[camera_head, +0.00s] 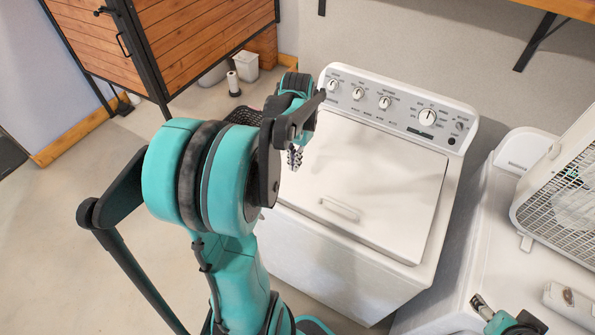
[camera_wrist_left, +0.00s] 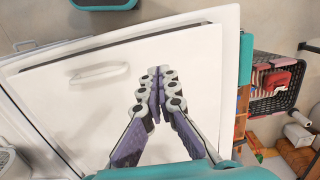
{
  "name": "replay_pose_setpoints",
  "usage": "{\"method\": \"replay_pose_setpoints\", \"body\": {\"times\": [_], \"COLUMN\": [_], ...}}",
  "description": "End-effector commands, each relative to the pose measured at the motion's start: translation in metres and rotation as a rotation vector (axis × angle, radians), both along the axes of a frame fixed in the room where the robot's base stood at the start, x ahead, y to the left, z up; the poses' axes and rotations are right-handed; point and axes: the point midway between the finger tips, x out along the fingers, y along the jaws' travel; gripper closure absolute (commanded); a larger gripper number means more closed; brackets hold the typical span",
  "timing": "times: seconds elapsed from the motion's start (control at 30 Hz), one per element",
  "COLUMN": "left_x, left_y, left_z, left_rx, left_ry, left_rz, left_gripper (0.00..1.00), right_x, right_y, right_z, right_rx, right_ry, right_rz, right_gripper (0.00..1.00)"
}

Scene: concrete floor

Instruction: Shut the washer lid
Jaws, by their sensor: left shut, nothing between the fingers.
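The white washer (camera_head: 340,262) stands in the middle of the head view, with its control panel at the back. Its white lid (camera_head: 375,185) lies down over the top, its handle near the front edge. I cannot tell whether a small gap remains under it. My left gripper (camera_head: 295,158) is above the left side of the lid, shut and empty. In the left wrist view the gripper (camera_wrist_left: 155,95) has its fingertips together in front of the lid (camera_wrist_left: 75,110); contact is unclear. A part of my right gripper (camera_head: 482,304) shows at the lower right; its jaws are not clear.
A dark basket (camera_wrist_left: 278,85) is beside the washer. A wooden cabinet (camera_head: 190,35) and white bin (camera_head: 245,66) are at the back left. Floor at left is clear.

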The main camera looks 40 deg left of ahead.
Motion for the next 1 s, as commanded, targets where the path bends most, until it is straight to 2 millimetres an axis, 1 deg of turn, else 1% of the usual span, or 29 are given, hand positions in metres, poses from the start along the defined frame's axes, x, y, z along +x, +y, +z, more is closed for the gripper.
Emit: {"method": "replay_pose_setpoints", "body": {"times": [0.07,0.17,0.27,0.5,0.7,0.83,1.0], "left_x": [-0.002,-0.003,-0.005,-0.008,-0.011,-0.012,-0.013], "left_y": [0.001,0.001,0.0,-0.001,-0.002,-0.002,-0.002], "left_z": [0.0,-0.012,-0.03,-0.082,-0.118,-0.131,-0.138], "left_rx": [-0.004,-0.005,-0.004,-0.004,-0.005,-0.005,-0.005], "left_ry": [0.019,0.02,0.02,0.018,0.016,0.016,0.016], "left_rz": [0.003,0.004,0.003,0.003,0.003,0.003,0.003], "left_gripper": [1.0,1.0,1.0,1.0,1.0,1.0,1.0], "right_x": [0.0,-0.001,-0.001,0.0,0.0,0.0,0.0], "right_y": [0.0,0.0,0.0,0.0,0.0,0.0,0.0], "right_z": [0.001,-0.004,-0.008,-0.02,-0.028,-0.031,-0.032], "right_rx": [0.0,0.0,0.0,0.0,0.0,0.0,0.0], "right_ry": [0.0,0.001,0.001,0.0,0.0,0.0,0.0], "right_rz": [0.0,0.0,0.0,0.0,0.0,0.0,0.0], "right_gripper": [0.36,0.36,0.36,0.36,0.36,0.36,0.36]}}
